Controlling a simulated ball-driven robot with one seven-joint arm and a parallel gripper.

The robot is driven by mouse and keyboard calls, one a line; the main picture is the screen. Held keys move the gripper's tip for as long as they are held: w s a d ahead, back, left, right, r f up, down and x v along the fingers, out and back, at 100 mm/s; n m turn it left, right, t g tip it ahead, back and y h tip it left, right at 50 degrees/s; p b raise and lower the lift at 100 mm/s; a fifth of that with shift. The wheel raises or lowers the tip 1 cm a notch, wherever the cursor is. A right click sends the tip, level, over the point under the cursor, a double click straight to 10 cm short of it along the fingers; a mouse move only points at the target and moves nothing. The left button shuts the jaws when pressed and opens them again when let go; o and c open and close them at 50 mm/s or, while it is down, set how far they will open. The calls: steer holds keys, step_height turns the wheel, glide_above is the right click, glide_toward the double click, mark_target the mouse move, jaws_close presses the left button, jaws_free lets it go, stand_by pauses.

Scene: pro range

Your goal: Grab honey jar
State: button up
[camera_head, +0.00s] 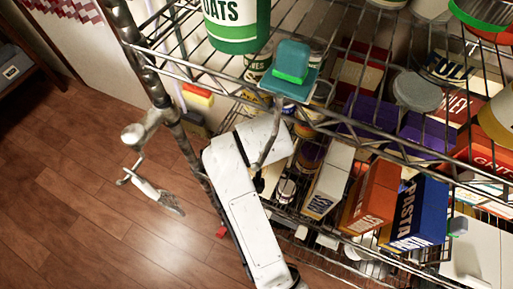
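I cannot pick out a jar with a readable honey label. Two small jars (258,65) with pale labels stand on the upper shelf below the oats tub; their text is too small to read.
A wire rack (400,153) fills the right side, with a post (165,90) left of my arm. A metal utensil (158,195) hangs left. Wood floor (70,200) is open.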

steer(key=c, duration=1)
steer(key=shift+c, duration=0.2)
steer(key=shift+r, duration=0.15)
